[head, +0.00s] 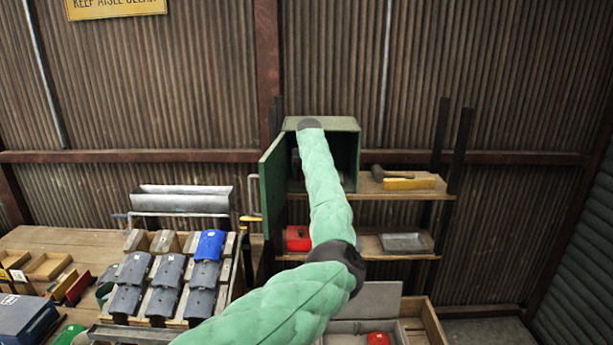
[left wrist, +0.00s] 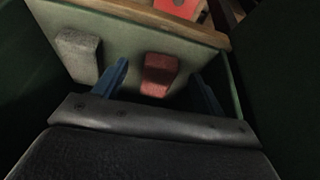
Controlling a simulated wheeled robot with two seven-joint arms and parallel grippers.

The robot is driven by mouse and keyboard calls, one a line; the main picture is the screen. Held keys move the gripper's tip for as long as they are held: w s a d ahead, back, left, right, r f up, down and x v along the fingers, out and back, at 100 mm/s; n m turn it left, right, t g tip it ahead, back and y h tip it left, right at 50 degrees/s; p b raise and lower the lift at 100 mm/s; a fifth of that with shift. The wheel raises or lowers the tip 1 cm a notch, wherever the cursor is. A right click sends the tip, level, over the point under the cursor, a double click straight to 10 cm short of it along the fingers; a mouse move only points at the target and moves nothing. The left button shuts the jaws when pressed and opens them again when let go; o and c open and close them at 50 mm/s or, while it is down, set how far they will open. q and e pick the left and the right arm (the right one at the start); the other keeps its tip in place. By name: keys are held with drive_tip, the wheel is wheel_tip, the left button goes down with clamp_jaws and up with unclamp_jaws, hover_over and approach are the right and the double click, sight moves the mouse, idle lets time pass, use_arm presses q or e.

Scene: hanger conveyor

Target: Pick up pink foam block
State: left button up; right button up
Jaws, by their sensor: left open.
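The pink foam block (left wrist: 158,75) looks dull reddish in the dim left wrist view and stands on the pale floor of a compartment. My left gripper (left wrist: 160,72) is open, with its blue fingers apart on either side of the block in the picture. Whether a finger touches it I cannot tell. A grey block (left wrist: 78,55) is to the left, outside the fingers. In the head view my left arm reaches into the open green cabinet (head: 348,124); the block and fingertips cannot be made out there. My right gripper is not in view.
The cabinet's door (head: 273,186) stands open on the left. A mallet (head: 398,177) and a yellow block (head: 409,184) lie on the shelf beside it; a metal tray (head: 403,243) is below. Dark posts rise at the right. A rack of grey pieces with one blue piece (head: 211,245) stands left.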

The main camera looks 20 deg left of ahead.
use_arm(q)
drive_tip(key=x, duration=0.1)
drive_tip(key=p+x, duration=0.1)
drive_tip(key=shift+w+a+f+p, duration=0.2)
drive_tip(key=shift+a+f+p, duration=0.1)
drive_tip(key=shift+w+f, duration=0.1)
drive_tip(key=shift+f, duration=0.25)
drive_tip(key=shift+d, duration=0.1)
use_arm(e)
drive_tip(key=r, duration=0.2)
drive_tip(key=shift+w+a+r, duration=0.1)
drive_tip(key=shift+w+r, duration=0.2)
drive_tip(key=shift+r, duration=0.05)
use_arm(q)
drive_tip(key=c, duration=1.1)
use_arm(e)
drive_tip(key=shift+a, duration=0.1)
use_arm(q)
drive_tip(key=shift+o, duration=0.2)
